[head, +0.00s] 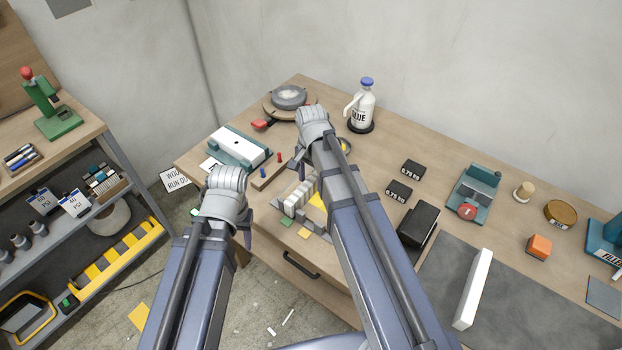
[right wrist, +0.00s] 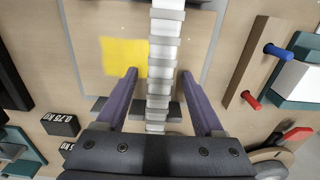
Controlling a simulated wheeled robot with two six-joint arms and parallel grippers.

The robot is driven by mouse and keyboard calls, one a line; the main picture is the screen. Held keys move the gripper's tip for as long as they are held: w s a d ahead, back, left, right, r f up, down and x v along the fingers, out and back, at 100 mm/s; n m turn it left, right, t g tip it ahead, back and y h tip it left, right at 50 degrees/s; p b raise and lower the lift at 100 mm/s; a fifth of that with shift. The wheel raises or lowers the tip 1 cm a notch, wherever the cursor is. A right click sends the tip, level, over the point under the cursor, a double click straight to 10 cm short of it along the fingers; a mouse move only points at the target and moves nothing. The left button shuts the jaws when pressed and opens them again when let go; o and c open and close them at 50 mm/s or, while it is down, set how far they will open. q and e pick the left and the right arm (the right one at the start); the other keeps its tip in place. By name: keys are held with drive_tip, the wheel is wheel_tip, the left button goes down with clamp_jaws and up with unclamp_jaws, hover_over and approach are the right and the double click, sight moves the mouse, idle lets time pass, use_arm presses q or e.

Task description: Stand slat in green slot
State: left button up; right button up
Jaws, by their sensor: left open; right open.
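A row of white blocks with grey pieces between them (head: 298,198) stands on the workbench; I cannot tell which piece is the slat. In the right wrist view the row (right wrist: 165,50) runs between the open fingers of my right gripper (right wrist: 158,74), with no clear grip on it. The right gripper (head: 298,168) is partly hidden by its arm in the head view. A small green patch (head: 287,222) lies by the row's near end; whether it marks the green slot is unclear. Yellow (right wrist: 124,57) shows beside the row. My left gripper (head: 246,226) is open, left of the row, its fingers partly hidden.
A wooden strip with red and blue pegs (head: 268,174) and a teal-and-white device (head: 238,148) lie left of the row. A glue bottle (head: 363,106) stands behind. A long white bar (head: 473,288) is on the dark mat at right. Black weights (head: 398,191) sit mid-bench.

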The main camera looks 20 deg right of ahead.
sight(311, 179)
wheel_tip(311, 179, up, 7)
drive_tip(key=p, duration=0.6)
drive_tip(key=shift+r+p, duration=0.1)
drive_tip(key=shift+p, duration=0.2)
drive_tip(key=s+a+f+n+h+b, duration=0.1)
drive_tip(key=s+a+n, duration=0.9)
drive_tip(key=s+n, duration=0.4)
drive_tip(key=shift+s+a, duration=0.3)
drive_tip(key=shift+a, duration=0.1)
drive_tip(key=shift+c, duration=0.2)
